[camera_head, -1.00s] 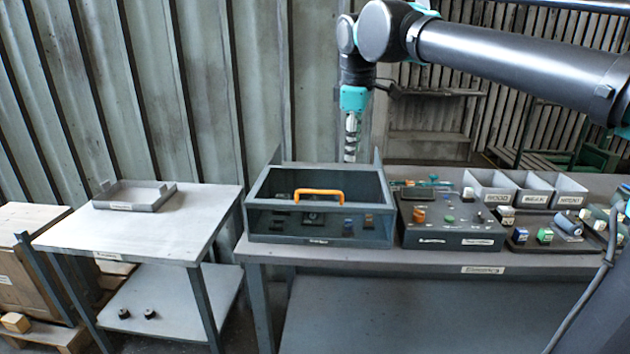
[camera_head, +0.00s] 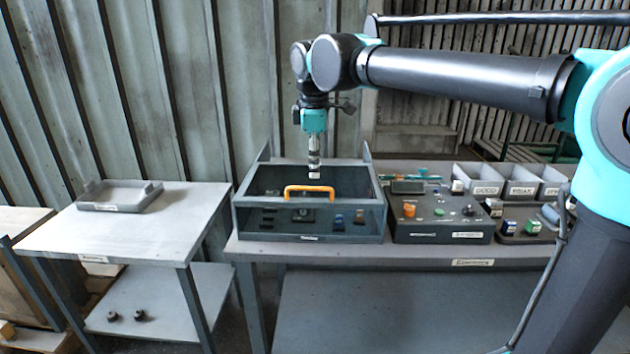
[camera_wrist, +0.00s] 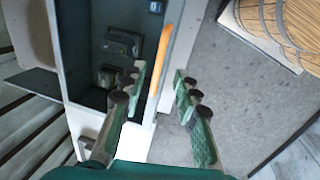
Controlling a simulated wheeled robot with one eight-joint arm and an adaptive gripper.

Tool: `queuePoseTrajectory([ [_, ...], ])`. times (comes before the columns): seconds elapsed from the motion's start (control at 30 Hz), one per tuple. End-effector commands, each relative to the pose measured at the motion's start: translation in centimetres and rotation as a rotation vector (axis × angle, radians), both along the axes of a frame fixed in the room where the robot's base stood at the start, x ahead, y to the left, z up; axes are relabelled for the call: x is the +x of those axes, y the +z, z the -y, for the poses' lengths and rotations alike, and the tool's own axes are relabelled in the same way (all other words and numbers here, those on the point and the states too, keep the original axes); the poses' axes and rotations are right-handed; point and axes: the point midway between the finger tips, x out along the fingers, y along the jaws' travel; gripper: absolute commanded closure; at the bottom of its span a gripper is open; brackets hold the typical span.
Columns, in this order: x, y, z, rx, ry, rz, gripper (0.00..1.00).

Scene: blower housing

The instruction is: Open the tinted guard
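The tinted guard (camera_head: 262,218) is a see-through, dark-framed cover on a box on the workbench, and it looks shut. Its orange handle (camera_head: 309,188) is a raised bar on top. The handle (camera_wrist: 160,58) also shows in the wrist view, in line with the gap between my fingers. My gripper (camera_head: 315,176) points down just above or behind the handle; the head view does not settle its depth. In the wrist view my gripper (camera_wrist: 160,82) is open, with green fingers apart and nothing clearly held. Small dark parts sit inside the box.
A control box (camera_head: 438,220) with knobs stands right of the guarded box. Labelled grey bins (camera_head: 482,180) are behind it. A side table (camera_head: 125,228) with a grey tray (camera_head: 120,205) stands left, across a gap. Posts rise behind the guard.

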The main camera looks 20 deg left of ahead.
Motion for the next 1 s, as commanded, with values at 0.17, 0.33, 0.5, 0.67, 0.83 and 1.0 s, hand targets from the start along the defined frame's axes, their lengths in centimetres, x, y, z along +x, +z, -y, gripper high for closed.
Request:
queuePoseTrajectory([
  [0.17, 0.6, -3.1, -0.1, 0.000, -0.001, 0.000, 0.69],
  [0.33, 1.0, -4.9, -0.2, 0.000, -0.001, 0.000, 0.69],
  [0.5, 1.1, -5.5, -0.2, 0.000, -0.001, 0.000, 0.69],
  [0.67, 1.1, -5.6, -0.2, 0.000, -0.001, 0.000, 0.69],
  [0.83, 1.1, -5.6, -0.2, 0.000, -0.001, 0.000, 0.80],
  [1.0, 1.1, -5.6, -0.2, 0.000, -0.001, 0.000, 1.00],
])
